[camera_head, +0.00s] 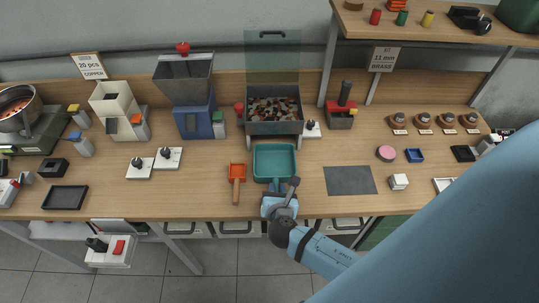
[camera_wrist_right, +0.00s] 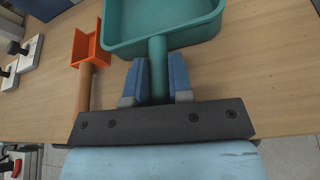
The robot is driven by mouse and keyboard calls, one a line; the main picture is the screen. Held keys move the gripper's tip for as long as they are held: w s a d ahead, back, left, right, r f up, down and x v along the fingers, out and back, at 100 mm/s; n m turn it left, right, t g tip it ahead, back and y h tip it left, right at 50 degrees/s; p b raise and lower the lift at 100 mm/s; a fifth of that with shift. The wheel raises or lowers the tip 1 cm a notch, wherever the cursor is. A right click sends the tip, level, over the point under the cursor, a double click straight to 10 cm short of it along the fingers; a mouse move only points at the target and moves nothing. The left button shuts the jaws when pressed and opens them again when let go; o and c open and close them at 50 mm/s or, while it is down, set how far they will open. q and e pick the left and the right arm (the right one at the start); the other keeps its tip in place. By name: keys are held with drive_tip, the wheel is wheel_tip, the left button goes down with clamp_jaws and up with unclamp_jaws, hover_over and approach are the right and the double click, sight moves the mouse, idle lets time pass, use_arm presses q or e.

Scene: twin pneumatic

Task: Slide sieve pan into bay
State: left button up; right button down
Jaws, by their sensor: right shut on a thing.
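The teal sieve pan (camera_head: 274,147) sits at the middle of the bench, its handle pointing to the front edge. It also shows at the top of the right wrist view (camera_wrist_right: 108,42). My right gripper (camera_head: 277,192) is shut on the pan's handle (camera_wrist_right: 157,65), with a blue finger on each side of it. Just behind the pan stands a grey box on legs (camera_head: 275,128), filled with mixed small pieces. The space beneath it, apparently the bay, is largely hidden from above. My left gripper is in neither view.
An orange scoop (camera_head: 237,171) with a wooden handle lies close to the left of the pan. A dark grey mat (camera_head: 350,180) lies to the right. A red-and-grey device (camera_head: 341,115) and a blue hopper machine (camera_head: 195,120) flank the grey box.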

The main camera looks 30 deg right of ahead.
drive_tip(key=shift+d, duration=0.1)
idle(0.3)
drive_tip(key=shift+r+p, duration=0.15)
drive_tip(key=shift+p, duration=0.3)
drive_tip(key=p, duration=0.1)
approach(274, 148)
drive_tip(key=shift+s+a+f, duration=0.45)
drive_tip(key=shift+s+f, duration=0.05)
drive_tip(key=shift+f, duration=0.1)
drive_tip(key=shift+s+a+f, duration=0.45)
drive_tip(key=shift+f, duration=0.15)
drive_tip(key=shift+w+d+p, duration=0.15)
drive_tip(key=shift+w+d, duration=0.3)
drive_tip(key=shift+w, duration=0.3)
drive_tip(key=shift+w+d+p, duration=0.15)
drive_tip(key=shift+w+d, duration=0.3)
drive_tip(key=shift+w, duration=0.3)
drive_tip(key=shift+w+d+p, duration=0.15)
drive_tip(key=shift+w+d, duration=0.35)
drive_tip(key=shift+w, duration=0.25)
drive_tip(key=shift+w+d+f, duration=0.1)
drive_tip(key=shift+w+d, duration=0.35)
drive_tip(key=shift+w, duration=0.25)
drive_tip(key=shift+w+d, duration=0.4)
drive_tip(key=shift+w, duration=0.3)
drive_tip(key=shift+w+d+f, duration=0.1)
drive_tip(key=shift+w+d, duration=0.35)
drive_tip(key=shift+w, duration=0.25)
drive_tip(key=shift+f, duration=0.15)
